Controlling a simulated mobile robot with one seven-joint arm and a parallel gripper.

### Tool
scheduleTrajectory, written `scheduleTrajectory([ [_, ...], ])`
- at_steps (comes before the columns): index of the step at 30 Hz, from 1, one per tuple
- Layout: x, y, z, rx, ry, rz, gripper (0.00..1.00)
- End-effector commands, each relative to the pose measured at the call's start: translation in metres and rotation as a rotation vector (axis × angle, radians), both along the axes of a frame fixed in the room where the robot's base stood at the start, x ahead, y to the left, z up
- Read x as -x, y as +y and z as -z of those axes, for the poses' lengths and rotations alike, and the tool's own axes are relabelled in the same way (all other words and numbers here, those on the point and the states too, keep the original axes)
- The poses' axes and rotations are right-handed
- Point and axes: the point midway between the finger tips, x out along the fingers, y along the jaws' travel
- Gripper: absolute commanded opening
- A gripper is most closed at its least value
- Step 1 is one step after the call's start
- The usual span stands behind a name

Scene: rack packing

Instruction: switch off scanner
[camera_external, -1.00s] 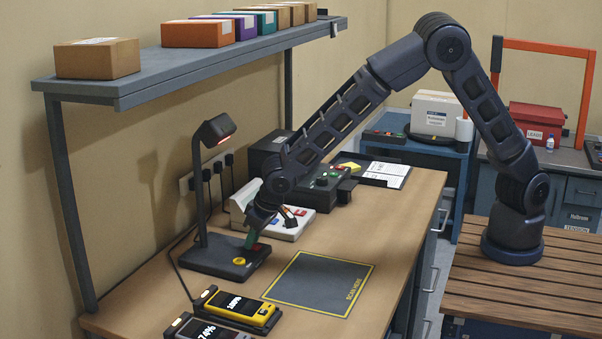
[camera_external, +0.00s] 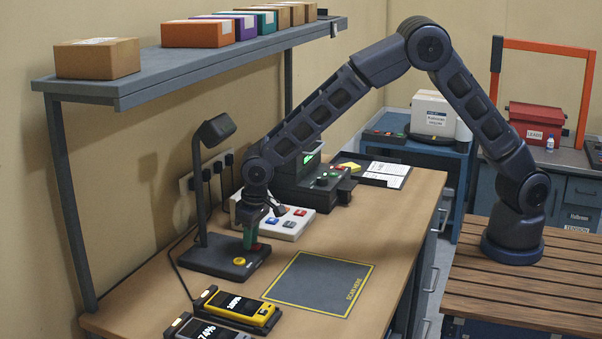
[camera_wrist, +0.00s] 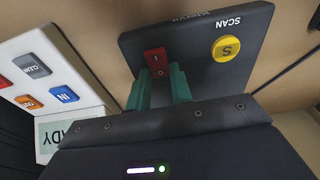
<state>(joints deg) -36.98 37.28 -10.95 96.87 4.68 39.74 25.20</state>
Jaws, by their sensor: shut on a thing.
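The scanner has a dark base (camera_external: 209,258) with a post and a lamp-like head (camera_external: 220,128), whose underside shows no red glow. Its base also shows in the wrist view (camera_wrist: 200,50), marked SCAN, with a yellow S button (camera_wrist: 226,48) and a red rocker switch (camera_wrist: 155,58) marked I and O. My gripper (camera_external: 250,243) points down at the base, and its green fingertips (camera_wrist: 160,88) are closed around the red switch, one on each side. Which way the rocker is tipped I cannot tell.
A white button panel (camera_external: 290,224) stands close behind my gripper. A yellow handheld device (camera_external: 238,308) lies in front of the scanner. A dark marked mat (camera_external: 320,282) lies empty to the right. A shelf (camera_external: 190,70) with boxes overhangs the bench.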

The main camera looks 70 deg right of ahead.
Motion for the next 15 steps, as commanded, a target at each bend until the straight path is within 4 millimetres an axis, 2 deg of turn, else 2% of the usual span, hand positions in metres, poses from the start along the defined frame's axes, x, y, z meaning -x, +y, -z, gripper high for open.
scheduleTrajectory([
  [2, 0.0004, -0.0001, 0.0005, 0.001, 0.001, 0.000, 0.00],
  [3, 0.0004, -0.0001, 0.0005, 0.001, 0.001, 0.000, 0.24],
  [6, 0.0005, -0.0001, 0.0004, 0.001, 0.001, 0.000, 0.43],
  [15, 0.0002, 0.0000, -0.0010, 0.000, -0.001, 0.000, 0.44],
])
